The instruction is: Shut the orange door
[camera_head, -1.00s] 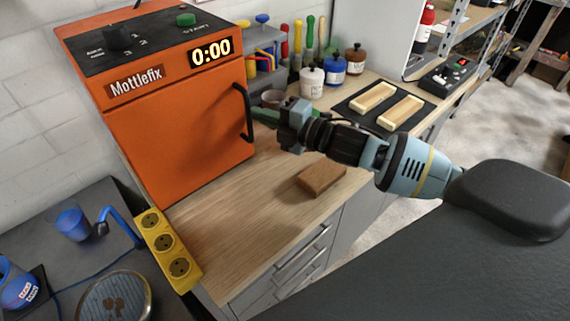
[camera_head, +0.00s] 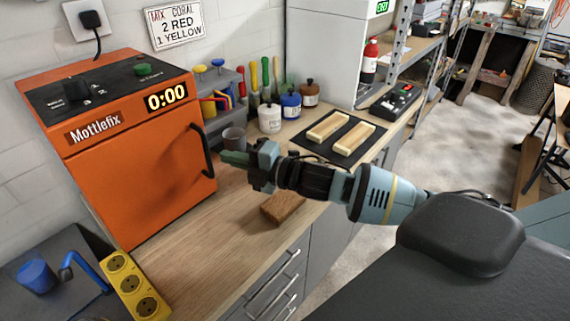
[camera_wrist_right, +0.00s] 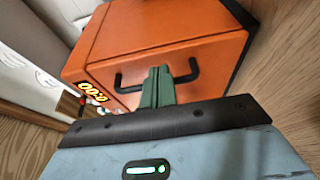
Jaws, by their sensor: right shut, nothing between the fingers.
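The orange door (camera_head: 150,180) is the front of the orange Mottlefix box (camera_head: 50,142) on the worktop. It appears to sit flush in the box front, with no gap visible. Its black bar handle (camera_head: 204,152) is on the door's right side. The wrist view shows the door (camera_wrist_right: 165,57) and the handle (camera_wrist_right: 189,74) behind my fingers. My right gripper (camera_head: 235,158) is shut and empty, to the right of the handle and apart from it in the head view. Its green fingers (camera_wrist_right: 158,86) are together. My left gripper is not in view.
A brown block (camera_head: 283,207) lies on the wooden worktop (camera_head: 215,230) below my right gripper. A grey cup (camera_head: 234,139) and paint jars (camera_head: 270,118) stand behind the gripper. A yellow socket strip (camera_head: 133,285) is at the front left. The worktop before the door is clear.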

